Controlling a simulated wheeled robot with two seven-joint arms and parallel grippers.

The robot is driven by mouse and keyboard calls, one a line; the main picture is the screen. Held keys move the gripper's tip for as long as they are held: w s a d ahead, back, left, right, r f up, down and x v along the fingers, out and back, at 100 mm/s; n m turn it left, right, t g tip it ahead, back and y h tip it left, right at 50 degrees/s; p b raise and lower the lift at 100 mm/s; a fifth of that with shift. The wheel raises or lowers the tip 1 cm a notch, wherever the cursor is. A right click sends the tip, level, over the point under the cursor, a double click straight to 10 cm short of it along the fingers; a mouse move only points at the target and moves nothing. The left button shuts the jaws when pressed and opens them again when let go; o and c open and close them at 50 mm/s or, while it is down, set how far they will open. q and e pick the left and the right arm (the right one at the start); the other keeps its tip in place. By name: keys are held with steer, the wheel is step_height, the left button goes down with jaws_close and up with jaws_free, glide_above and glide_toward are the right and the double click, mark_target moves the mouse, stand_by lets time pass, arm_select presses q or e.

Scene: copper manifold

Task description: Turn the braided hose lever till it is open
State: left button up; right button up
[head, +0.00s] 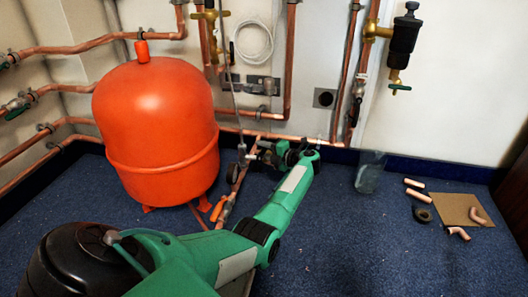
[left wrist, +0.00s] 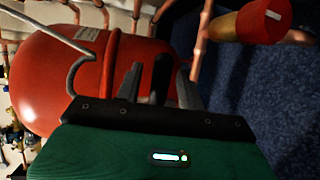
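The thin grey braided hose (head: 234,100) hangs down the wall to pipework right of the red tank (head: 158,125). My left gripper (head: 262,152) is at the low pipework near the hose's lower end. In the left wrist view the two fingers (left wrist: 159,88) stand apart. A dark upright piece (left wrist: 161,75) shows between them, with a gap on the left; it may be the lever handle, but I cannot tell, nor whether it is touched. The lever's position cannot be made out. My right gripper is not in view.
An orange-handled valve (head: 218,208) sits on a low pipe beside the tank. In the left wrist view a red cap (left wrist: 264,18) on a brass body is close at upper right.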

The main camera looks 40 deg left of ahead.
mark_target(263, 150)
arm_select(q)
jaws_close()
steer(key=shift+r+n, duration=0.15)
steer(key=shift+n, duration=0.15)
steer(key=r+n+y, duration=0.1)
steer(key=n, duration=0.2)
steer(key=shift+s+d+r+y, duration=0.15)
steer(key=shift+s+r+y, duration=0.05)
steer(key=shift+r+y, duration=0.2)
steer(key=n, duration=0.1)
steer(key=r+n, duration=0.1)
steer(key=n+y, duration=0.1)
steer(key=n, duration=0.1)
steer(key=shift+s+d+r, duration=0.2)
steer(key=shift+s+d, duration=0.05)
steer(key=shift+s, duration=0.15)
steer(key=shift+s+d+r+n+g+y, duration=0.3)
steer(key=shift+s+n+g, duration=0.5)
steer(key=shift+n, duration=1.25)
steer(key=shift+s+d+r+n+g+y, duration=0.35)
steer(key=shift+n+g, duration=0.8)
steer(key=shift+n, duration=0.95)
steer(key=shift+s+d+r+n+g+y, duration=0.3)
steer(key=shift+s+n+g, duration=0.5)
steer(key=shift+n, duration=1.25)
steer(key=shift+w+g, duration=0.1)
steer(key=shift+g, duration=0.15)
jaws_free()
